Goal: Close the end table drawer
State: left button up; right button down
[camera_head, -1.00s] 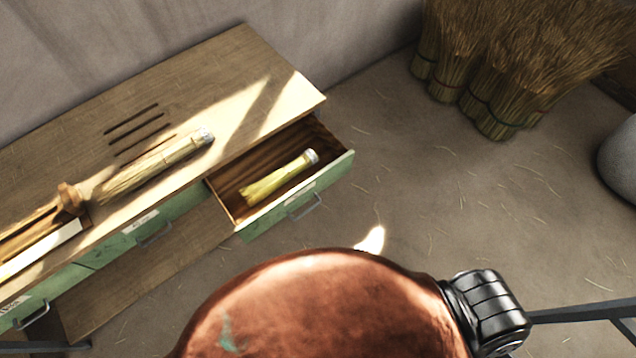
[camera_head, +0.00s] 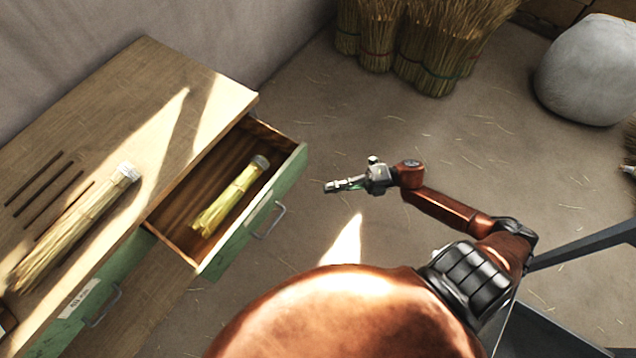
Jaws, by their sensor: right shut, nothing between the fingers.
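The end table (camera_head: 150,85) is a wooden bench with green drawer fronts at the left. Its right-hand drawer (camera_head: 250,217) is pulled out, with a metal handle (camera_head: 270,221) on its green front. A small straw broom bundle (camera_head: 231,195) with a pale capped end lies inside the drawer. My right gripper (camera_head: 330,186) is shut and empty. It is to the right of the drawer front, apart from it, pointing left toward it. My left gripper is not in view.
A larger straw bundle (camera_head: 75,226) lies on the table top beside narrow slots. A second green drawer (camera_head: 85,300) is at lower left. Straw bundles (camera_head: 415,45) stand at the back, with a grey rounded sack (camera_head: 590,72) at right. The floor between is clear apart from loose straw.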

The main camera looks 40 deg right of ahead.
jog(key=b, duration=0.1)
send_near(281, 187)
jog(key=s+a, duration=0.1)
jog(key=a, duration=0.3)
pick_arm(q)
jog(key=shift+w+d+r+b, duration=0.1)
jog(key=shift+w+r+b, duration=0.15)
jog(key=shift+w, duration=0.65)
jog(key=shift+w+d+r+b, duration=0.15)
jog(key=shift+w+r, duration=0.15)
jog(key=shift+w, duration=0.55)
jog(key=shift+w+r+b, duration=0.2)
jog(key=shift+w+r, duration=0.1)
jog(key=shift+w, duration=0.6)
pick_arm(e)
jog(key=shift+w+a, duration=0.35)
jog(key=shift+w, duration=0.5)
jog(key=shift+w+a, duration=0.4)
jog(key=shift+w, duration=0.4)
jog(key=shift+w, duration=0.1)
